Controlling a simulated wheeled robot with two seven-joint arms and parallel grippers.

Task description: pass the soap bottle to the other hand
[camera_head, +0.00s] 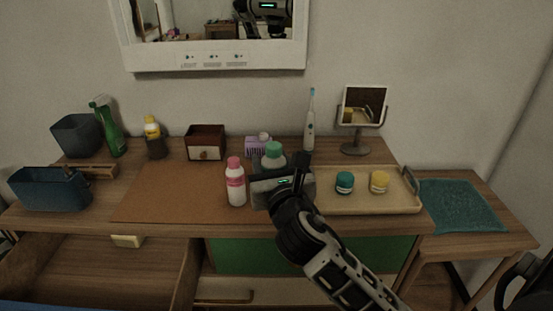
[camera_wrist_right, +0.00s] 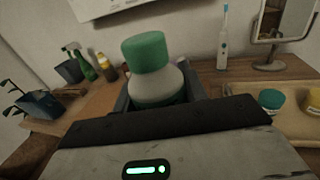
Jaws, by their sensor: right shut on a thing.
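The soap bottle, a white bottle with a green cap (camera_head: 273,154), is in my right gripper (camera_head: 272,178) above the front middle of the counter. In the right wrist view its cap and shoulder (camera_wrist_right: 155,88) rise upright between the fingers. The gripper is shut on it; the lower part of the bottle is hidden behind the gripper. I cannot tell if its base touches the counter. My left gripper is not in view.
A white bottle with a pink cap (camera_head: 236,185) stands close left of the gripper. A tray (camera_head: 405,203) with teal and yellow jars is to the right. A toothbrush (camera_head: 310,125) and mirror (camera_head: 362,108) stand behind. The brown mat (camera_head: 160,200) has free room. A drawer (camera_head: 90,270) is open.

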